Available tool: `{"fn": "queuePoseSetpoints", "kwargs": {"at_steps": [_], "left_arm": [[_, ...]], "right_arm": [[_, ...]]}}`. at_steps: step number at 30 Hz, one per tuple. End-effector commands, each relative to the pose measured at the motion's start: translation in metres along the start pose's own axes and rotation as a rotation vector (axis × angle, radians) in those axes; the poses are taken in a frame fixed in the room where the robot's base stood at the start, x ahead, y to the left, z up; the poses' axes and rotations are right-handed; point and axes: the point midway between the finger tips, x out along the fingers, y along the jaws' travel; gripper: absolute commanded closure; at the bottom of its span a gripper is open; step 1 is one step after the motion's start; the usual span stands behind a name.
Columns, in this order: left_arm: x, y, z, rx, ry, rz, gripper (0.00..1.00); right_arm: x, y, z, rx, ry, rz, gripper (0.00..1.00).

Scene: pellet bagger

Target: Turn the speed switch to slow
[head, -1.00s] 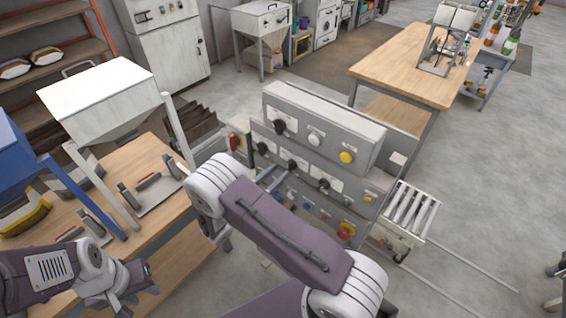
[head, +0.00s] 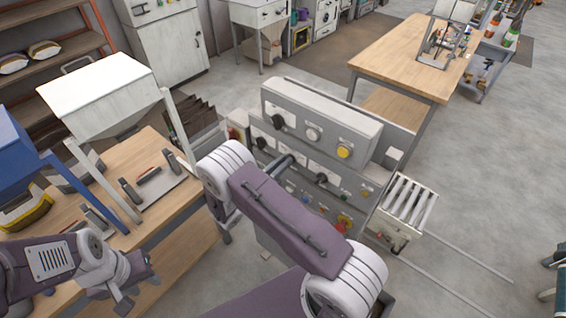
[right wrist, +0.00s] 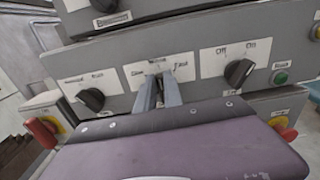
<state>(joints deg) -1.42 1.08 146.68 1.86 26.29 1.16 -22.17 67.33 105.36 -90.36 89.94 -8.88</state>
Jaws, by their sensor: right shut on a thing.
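The speed switch is the middle black knob of three on a grey panel row, under a white label (right wrist: 133,72) whose small print I cannot read surely. The knob itself is almost wholly hidden behind my fingers. My right gripper (right wrist: 163,85) is shut on it, with both fingers pointing at the panel. In the head view my right gripper (head: 289,160) reaches the same middle row and covers the knob. My left gripper (head: 138,292) is open and empty at the lower left, beside the wooden bench.
A left black knob (right wrist: 91,99) and a right Off/On knob (right wrist: 238,73) flank the held one. A green button (right wrist: 280,77) and red emergency knobs (right wrist: 285,128) are close by. The wooden bench (head: 180,215) stands left and a roller conveyor (head: 407,203) right of the panel.

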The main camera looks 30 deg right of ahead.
Motion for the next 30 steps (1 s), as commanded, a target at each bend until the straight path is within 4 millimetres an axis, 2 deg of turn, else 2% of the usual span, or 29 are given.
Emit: {"fn": "queuePoseSetpoints", "kwargs": {"at_steps": [5,21,30], "left_arm": [[0.003,0.0,0.0,0.0,0.0,0.0,0.64],[0.009,0.0,0.001,0.0,0.0,0.0,0.64],[0.01,0.0,0.001,0.0,0.0,0.0,0.64]], "right_arm": [[0.0,0.002,0.0,-0.083,-0.001,-0.001,1.0],[0.0,0.01,-0.003,-0.549,-0.001,-0.001,1.0],[0.0,0.013,-0.004,-0.745,-0.001,-0.001,1.0]]}}
